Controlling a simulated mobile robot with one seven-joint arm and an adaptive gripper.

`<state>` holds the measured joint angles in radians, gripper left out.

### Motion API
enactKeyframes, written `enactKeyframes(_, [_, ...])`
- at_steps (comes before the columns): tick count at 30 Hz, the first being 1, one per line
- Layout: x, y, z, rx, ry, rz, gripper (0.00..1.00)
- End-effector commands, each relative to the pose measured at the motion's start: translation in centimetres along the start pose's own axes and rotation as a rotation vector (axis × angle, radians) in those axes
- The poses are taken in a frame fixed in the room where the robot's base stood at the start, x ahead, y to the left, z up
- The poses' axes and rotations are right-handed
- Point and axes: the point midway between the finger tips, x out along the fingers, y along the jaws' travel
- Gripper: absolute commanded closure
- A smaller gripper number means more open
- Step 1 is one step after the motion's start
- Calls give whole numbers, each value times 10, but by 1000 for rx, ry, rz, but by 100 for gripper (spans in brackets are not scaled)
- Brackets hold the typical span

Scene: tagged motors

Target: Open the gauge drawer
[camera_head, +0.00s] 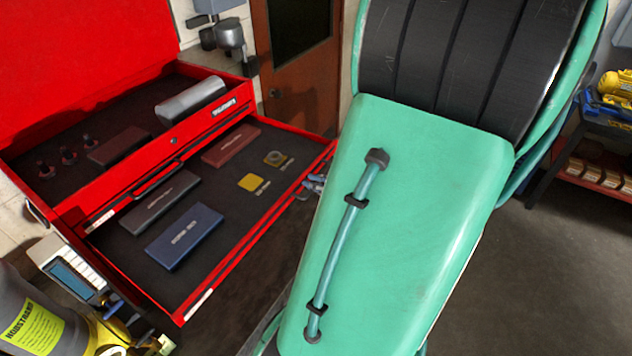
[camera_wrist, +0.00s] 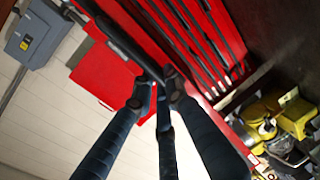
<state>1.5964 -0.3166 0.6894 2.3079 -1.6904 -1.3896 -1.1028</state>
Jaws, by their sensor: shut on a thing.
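A red tool chest drawer (camera_head: 214,186) stands pulled out in the head view. Its dark-lined floor holds several flat cases, a yellow square piece and a small round item. Labels are too small to read, so I cannot tell for certain that this is the gauge drawer. In the wrist view, my gripper (camera_wrist: 158,82) is shut on a dark bar handle (camera_wrist: 124,42) along the red drawer front. Its fingers close around the handle's near end. In the head view my green arm covers the right side, and the grip on the handle is hidden.
The chest's upper tray (camera_head: 85,195) holds a silver item (camera_head: 190,100) and several small tools. A grey bottle with a yellow label (camera_head: 33,322) and yellow equipment stand at the lower left. A brown door (camera_head: 300,92) is behind. Floor (camera_head: 545,270) is clear at the right.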

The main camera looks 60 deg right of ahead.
Motion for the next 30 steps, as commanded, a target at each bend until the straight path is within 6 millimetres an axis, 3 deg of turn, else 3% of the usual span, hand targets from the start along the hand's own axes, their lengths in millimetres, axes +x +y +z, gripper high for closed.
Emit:
enactKeyframes(9, [0, 0, 0, 0, 1, 0, 100])
enactKeyframes(10, [0, 0, 0, 0, 1, 0, 83])
enactKeyframes(12, [0, 0, 0, 0, 1, 0, 73])
enactKeyframes(30, [-9, 0, 1, 0, -2, 0, 73])
